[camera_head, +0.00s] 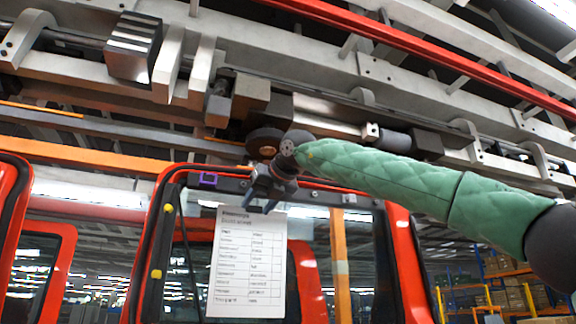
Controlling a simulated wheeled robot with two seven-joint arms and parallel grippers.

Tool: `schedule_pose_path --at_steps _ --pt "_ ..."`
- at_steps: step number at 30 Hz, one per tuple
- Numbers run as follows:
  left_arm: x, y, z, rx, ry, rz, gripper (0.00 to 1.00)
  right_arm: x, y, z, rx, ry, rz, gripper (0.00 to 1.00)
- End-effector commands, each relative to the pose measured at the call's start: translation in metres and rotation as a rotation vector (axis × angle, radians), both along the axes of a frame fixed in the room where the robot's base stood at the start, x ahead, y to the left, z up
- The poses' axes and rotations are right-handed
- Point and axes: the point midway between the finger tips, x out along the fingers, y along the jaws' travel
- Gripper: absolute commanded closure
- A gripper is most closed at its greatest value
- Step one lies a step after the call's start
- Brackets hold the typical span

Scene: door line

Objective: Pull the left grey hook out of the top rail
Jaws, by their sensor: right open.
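A red door hangs in the middle, with a dark top rail (340,199) along its upper edge. My right arm, in a green quilted sleeve, comes in from the right. Its gripper (261,193) is at the left part of the top rail, pointing down, with its fingers apart. A small grey fitting shows on the rail just left of the gripper; I cannot tell whether it is the left grey hook. The gripper and wrist hide part of the rail there. I see nothing held between the fingers. My left gripper is not in view.
A printed white sheet (246,262) hangs on the door just below the gripper. Heavy overhead conveyor beams run close above my wrist. Another red door (12,200) stands at left; shelving (500,285) is far right.

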Motion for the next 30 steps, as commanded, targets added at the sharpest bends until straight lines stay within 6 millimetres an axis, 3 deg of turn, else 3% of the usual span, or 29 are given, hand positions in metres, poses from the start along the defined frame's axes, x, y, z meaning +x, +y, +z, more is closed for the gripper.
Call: schedule_pose_path --at_steps 1,3,7,11,17,30 --pt "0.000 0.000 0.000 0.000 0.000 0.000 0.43 -0.010 -0.014 0.021 -0.016 -0.019 -0.041 0.53" --pt "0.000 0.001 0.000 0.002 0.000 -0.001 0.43 -0.019 -0.033 0.044 -0.035 -0.036 -0.096 0.53" --pt "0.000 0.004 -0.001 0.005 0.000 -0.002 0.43 -0.036 -0.060 0.075 -0.060 -0.060 -0.175 0.53" --pt "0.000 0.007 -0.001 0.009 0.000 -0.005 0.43 -0.046 -0.075 0.093 -0.071 -0.071 -0.219 0.53" --pt "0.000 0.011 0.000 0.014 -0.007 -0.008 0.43 -0.042 -0.079 0.096 -0.075 -0.074 -0.236 0.53" --pt "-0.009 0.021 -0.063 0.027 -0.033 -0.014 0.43 0.003 -0.064 0.078 -0.073 -0.073 -0.235 0.53"
